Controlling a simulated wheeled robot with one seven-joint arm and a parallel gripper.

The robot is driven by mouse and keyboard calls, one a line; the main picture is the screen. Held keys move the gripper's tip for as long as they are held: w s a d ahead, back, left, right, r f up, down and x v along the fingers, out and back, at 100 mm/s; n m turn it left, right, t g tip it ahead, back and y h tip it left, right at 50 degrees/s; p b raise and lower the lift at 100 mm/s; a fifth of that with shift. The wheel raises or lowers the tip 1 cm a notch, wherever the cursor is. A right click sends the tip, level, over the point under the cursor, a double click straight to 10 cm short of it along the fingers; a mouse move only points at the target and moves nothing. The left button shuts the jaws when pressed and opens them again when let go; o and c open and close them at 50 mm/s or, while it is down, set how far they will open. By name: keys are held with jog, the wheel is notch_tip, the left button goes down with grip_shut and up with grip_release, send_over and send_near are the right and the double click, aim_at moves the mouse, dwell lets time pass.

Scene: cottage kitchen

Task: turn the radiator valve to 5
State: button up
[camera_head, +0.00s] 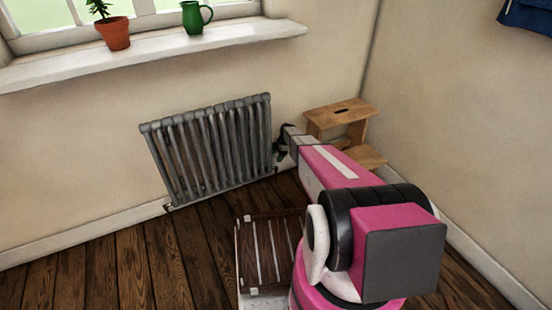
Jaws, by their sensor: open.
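A grey ribbed radiator (212,148) stands against the wall below the window. My pink and white arm reaches forward from the lower right. My gripper (279,148) is at the radiator's right end, small and dark in this view. It is open. The radiator valve cannot be made out; the gripper and arm cover the area at that end. The number it is set to cannot be read. I cannot tell whether the fingers are around the valve or touching it.
A wooden step stool (340,117) stands in the corner just right of my gripper. A windowsill (150,55) above the radiator holds a potted plant (114,33) and a green jug (193,19). The wooden floor (110,265) at the left is clear.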

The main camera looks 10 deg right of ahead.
jog(key=shift+s+a+f, duration=0.1)
jog(key=shift+a+f, duration=0.2)
jog(key=shift+f, duration=0.35)
jog(key=shift+c, duration=0.3)
jog(key=c, duration=0.8)
jog(key=shift+c, duration=0.2)
jog(key=m+t, duration=0.1)
jog(key=m, duration=0.3)
jog(key=shift+t, duration=0.4)
jog(key=shift+m+t, duration=0.5)
jog(key=shift+m, duration=1.2)
